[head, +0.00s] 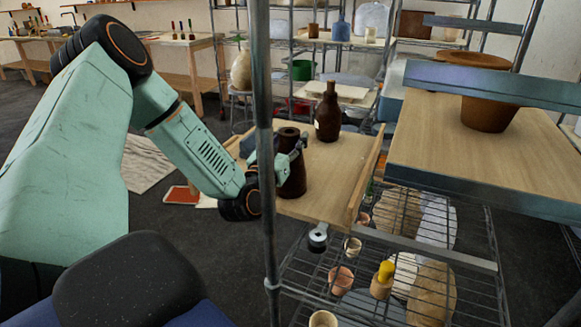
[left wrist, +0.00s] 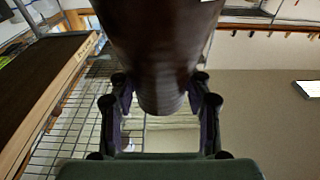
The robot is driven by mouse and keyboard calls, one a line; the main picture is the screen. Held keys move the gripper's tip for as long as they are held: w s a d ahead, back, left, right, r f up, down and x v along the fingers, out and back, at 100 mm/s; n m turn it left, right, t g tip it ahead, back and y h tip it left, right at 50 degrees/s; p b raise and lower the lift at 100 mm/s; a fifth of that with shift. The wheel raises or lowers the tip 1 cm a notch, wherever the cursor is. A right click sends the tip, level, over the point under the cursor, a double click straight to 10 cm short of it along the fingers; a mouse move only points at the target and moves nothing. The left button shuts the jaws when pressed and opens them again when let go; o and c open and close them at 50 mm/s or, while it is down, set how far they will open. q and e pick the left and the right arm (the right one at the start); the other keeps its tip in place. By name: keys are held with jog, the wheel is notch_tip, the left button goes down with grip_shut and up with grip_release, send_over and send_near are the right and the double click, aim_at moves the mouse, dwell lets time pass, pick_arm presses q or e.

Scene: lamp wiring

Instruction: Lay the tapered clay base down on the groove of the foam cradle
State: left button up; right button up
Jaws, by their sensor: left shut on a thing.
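The tapered clay base (head: 291,174) is dark brown with an opening at its top. It stands nearly upright near the left side of a wooden board in the head view. My left gripper (head: 285,158) is shut around it from the left. In the left wrist view the dark base (left wrist: 160,60) fills the space between the fingers (left wrist: 161,105). I cannot tell whether its lower end touches the board. I cannot make out the foam cradle or its groove; a small blue-grey piece beside the base is mostly hidden. My right gripper is not in view.
A brown bottle (head: 328,112) stands behind the base on the wooden board (head: 330,182), which has a raised right edge. A metal post (head: 264,100) crosses in front of my arm. A terracotta pot (head: 489,112) stands on the right shelf. Several small pots sit on the wire shelf below.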

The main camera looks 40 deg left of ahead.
pick_arm(q)
jog(key=shift+a, duration=0.15)
jog(key=c, duration=0.3)
jog(key=shift+w, duration=0.1)
grip_shut()
jog(key=shift+r, duration=0.15)
